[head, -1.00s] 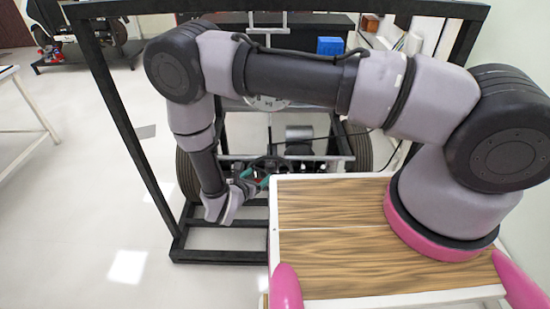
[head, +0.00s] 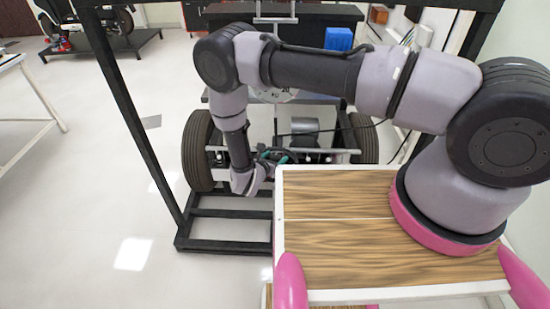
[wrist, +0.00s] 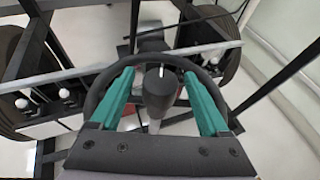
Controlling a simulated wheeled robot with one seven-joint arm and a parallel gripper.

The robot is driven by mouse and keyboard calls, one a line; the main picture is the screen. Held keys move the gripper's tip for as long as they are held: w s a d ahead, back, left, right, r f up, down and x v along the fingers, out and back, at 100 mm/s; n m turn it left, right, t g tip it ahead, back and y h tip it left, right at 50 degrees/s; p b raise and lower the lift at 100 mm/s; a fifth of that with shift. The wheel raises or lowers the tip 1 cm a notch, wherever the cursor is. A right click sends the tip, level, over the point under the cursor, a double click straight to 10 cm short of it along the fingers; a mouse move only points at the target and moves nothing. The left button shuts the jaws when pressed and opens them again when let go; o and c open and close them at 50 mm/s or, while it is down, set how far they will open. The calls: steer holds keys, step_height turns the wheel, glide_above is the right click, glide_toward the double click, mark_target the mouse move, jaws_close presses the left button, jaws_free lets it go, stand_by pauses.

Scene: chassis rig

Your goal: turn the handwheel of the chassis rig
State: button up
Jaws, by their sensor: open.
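The handwheel is a black ring (wrist: 94,92) with a dark round hub (wrist: 159,90) bearing a white mark, in the wrist view. In the head view it is small and mostly hidden near my gripper (head: 276,160). In the wrist view my gripper (wrist: 158,74) is open, its two teal fingers on either side of the hub and overlapping the ring. Nothing is held between the fingers. I cannot tell whether the fingers touch the ring.
Chassis tyres stand left (head: 198,150) and right (head: 364,136) of the rig's middle. A black frame post (head: 130,110) rises at the left. A wood-topped surface (head: 330,240) lies in front.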

jaws_close()
stand_by(1.4)
